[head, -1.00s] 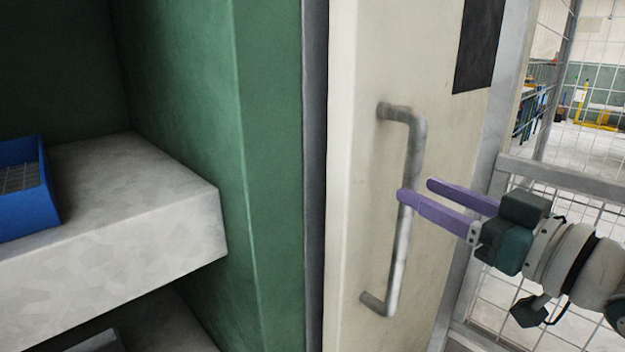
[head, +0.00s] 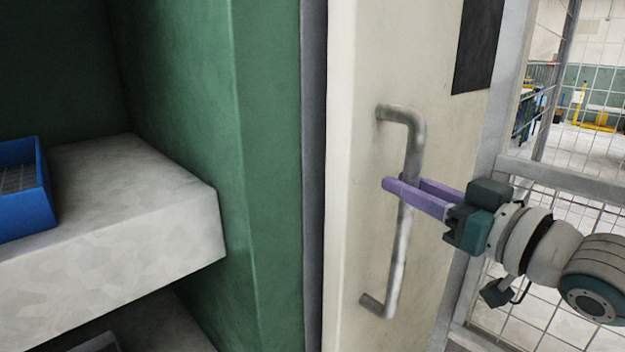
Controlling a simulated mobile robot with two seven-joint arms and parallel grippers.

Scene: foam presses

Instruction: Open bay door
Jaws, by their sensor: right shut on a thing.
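The bay door (head: 355,150) is a cream panel with a dark square patch near its upper right. A grey metal bar handle (head: 397,260) stands upright on it, fixed at the top and bottom. My right gripper (head: 396,186) comes in from the right with purple fingers, one on each side of the bar. It is shut on the handle a little above the bar's middle. My left gripper is not in view.
A green frame (head: 270,200) stands left of the door, with a grey strip between them. A pale ledge (head: 140,210) juts out at left and bears a blue crate (head: 40,205). A wire mesh fence (head: 575,180) is at right, behind my arm.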

